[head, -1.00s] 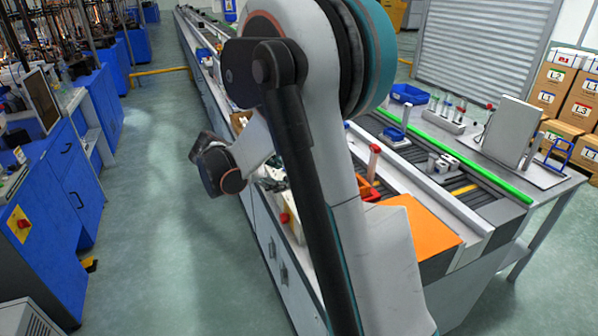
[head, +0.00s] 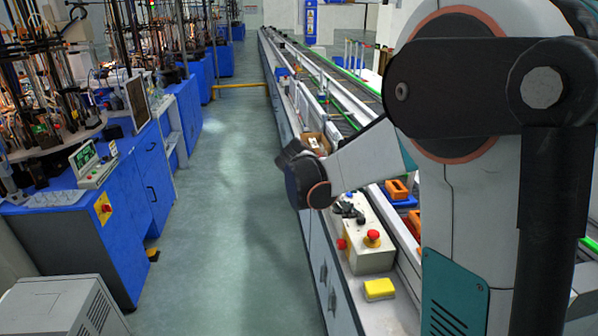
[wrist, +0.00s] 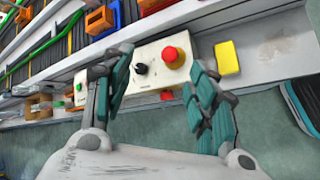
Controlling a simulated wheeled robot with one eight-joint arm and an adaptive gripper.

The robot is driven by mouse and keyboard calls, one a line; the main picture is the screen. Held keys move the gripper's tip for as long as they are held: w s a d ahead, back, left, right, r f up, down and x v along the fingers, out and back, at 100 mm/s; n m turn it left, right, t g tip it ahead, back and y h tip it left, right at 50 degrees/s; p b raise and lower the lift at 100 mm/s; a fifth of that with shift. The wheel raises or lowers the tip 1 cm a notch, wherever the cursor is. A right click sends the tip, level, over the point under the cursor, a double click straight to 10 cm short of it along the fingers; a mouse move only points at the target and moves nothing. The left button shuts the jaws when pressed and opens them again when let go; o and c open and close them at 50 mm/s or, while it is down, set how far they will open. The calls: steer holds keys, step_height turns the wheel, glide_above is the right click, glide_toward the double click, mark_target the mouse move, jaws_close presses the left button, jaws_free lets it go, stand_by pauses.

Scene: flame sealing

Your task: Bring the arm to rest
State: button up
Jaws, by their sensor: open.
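My gripper (wrist: 160,95) is open and empty in the wrist view, its two teal-padded fingers apart. Between and beyond the fingers is a control box with a red stop button (wrist: 174,57) and a black knob (wrist: 140,68). I cannot tell the exact gap between fingers and box. In the head view my arm is folded, with its wrist joint over the aisle beside the conveyor bench; the gripper fingers cannot be made out there.
The control box (head: 368,257) and a yellow block (head: 379,289) sit on the bench's near edge. Orange and blue bins (head: 398,190) stand on the conveyor side. Blue machine cabinets (head: 70,250) line the left. The green aisle floor (head: 215,190) between is clear.

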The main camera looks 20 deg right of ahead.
steer(key=s+a+r+m+t+y, duration=0.3)
steer(key=s+a+m+t+y, duration=0.3)
steer(key=s+a, duration=1.5)
steer(key=m+y, duration=0.2)
steer(key=y, duration=0.1)
steer(key=shift+s+a+r+m, duration=0.2)
steer(key=shift+a+m, duration=0.1)
steer(key=shift+m, duration=0.1)
